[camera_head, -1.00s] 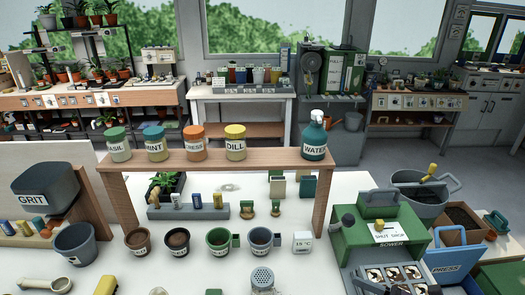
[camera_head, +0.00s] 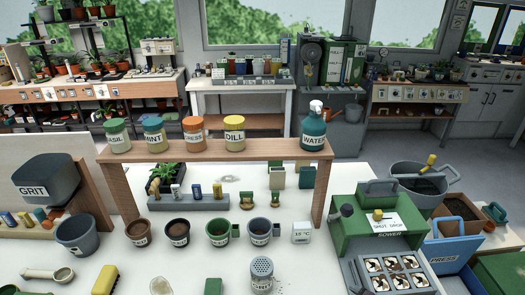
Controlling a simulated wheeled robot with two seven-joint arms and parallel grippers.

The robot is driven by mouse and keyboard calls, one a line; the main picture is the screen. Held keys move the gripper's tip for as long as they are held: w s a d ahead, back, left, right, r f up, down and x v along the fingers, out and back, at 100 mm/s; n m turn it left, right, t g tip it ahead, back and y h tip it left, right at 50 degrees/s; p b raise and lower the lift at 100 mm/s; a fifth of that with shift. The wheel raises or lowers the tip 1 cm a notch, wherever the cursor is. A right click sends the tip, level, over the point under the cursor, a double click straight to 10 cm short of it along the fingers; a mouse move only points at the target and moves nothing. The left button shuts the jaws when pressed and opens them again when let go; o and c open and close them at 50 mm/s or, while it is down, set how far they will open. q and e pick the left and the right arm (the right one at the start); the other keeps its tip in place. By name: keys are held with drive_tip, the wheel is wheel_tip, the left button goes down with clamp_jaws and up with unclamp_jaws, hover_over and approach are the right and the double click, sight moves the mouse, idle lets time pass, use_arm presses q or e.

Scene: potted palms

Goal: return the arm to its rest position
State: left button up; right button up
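Neither of my arms shows in the head view, and both grippers are out of the picture. The white table (camera_head: 190,262) in front of me is in clear view, with no arm over it. A shaker with a perforated metal cap (camera_head: 262,273) stands upright at its front middle, and small dark specks lie on the table to its right. Small pots, among them a green pot (camera_head: 218,233) and a blue-grey pot (camera_head: 259,232), stand in a row behind it.
The green sower (camera_head: 378,225) stands at right, the grit bin (camera_head: 46,183) at left. A yellow block (camera_head: 105,279) and scoop (camera_head: 60,274) lie front left.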

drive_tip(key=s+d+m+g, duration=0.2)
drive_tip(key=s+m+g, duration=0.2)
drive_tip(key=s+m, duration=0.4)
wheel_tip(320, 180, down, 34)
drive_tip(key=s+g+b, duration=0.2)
drive_tip(key=b, duration=0.3)
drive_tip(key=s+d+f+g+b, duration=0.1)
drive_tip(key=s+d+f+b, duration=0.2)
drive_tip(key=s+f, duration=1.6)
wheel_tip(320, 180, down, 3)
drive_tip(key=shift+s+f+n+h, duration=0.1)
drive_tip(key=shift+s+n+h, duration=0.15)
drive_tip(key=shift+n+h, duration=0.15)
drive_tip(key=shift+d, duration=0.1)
